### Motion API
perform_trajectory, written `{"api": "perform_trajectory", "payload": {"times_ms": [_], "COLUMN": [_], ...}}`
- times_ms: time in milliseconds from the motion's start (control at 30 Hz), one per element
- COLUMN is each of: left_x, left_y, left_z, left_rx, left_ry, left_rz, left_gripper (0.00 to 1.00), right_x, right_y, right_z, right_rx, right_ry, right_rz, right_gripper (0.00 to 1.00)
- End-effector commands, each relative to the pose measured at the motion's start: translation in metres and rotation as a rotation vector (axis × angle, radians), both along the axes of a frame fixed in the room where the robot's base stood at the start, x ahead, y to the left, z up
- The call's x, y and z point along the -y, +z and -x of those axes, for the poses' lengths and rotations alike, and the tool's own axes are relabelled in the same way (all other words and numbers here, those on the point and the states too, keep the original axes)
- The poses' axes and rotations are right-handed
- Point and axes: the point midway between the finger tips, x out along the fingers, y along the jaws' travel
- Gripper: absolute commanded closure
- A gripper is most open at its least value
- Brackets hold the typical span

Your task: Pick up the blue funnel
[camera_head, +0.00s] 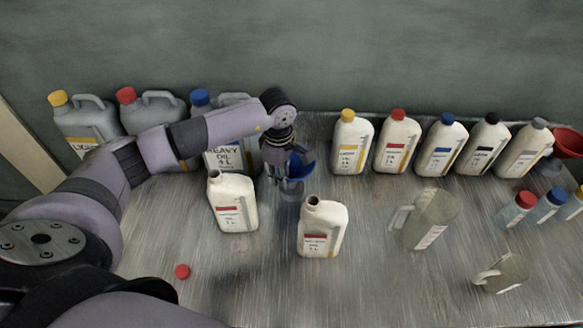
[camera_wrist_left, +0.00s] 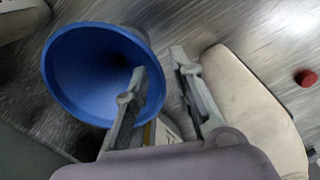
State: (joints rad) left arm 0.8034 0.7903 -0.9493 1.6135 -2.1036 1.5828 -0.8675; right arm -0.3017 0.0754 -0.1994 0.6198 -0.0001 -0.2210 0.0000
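The blue funnel (camera_head: 299,166) sits on top of a clear container (camera_head: 291,190) between two white bottles, partly hidden by my left gripper. In the left wrist view the funnel (camera_wrist_left: 82,75) shows its wide round mouth. My left gripper (camera_head: 288,158) is right above it, pointing down. In the left wrist view my left gripper (camera_wrist_left: 158,62) is open, with one finger over the mouth and the other outside the rim. The rim's edge lies between the fingers. I cannot tell whether either finger touches it. My right gripper is not in view.
Open white bottles (camera_head: 233,203) and (camera_head: 322,228) stand close to the gripper. Large grey jugs (camera_head: 88,125) and capped bottles (camera_head: 397,146) line the back. Clear jugs (camera_head: 432,222) and a red funnel (camera_head: 570,143) are at right. A red cap (camera_head: 182,271) lies front left.

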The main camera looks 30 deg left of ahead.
Motion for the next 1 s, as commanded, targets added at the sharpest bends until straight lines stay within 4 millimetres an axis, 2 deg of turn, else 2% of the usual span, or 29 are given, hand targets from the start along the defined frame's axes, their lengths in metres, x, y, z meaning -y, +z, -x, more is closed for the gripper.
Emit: {"api": "perform_trajectory", "payload": {"times_ms": [300,1000], "left_x": [0.0001,0.0003], "left_y": [0.0005,0.0051], "left_z": [-0.0001,-0.0008], "left_rx": [0.000,0.002], "left_ry": [0.000,0.000], "left_rz": [0.000,0.001], "left_gripper": [1.00,1.00], "right_x": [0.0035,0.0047], "right_y": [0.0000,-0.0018], "right_z": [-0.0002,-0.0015], "right_rx": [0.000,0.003], "right_ry": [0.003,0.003], "right_rz": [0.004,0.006], "right_gripper": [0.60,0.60]}}
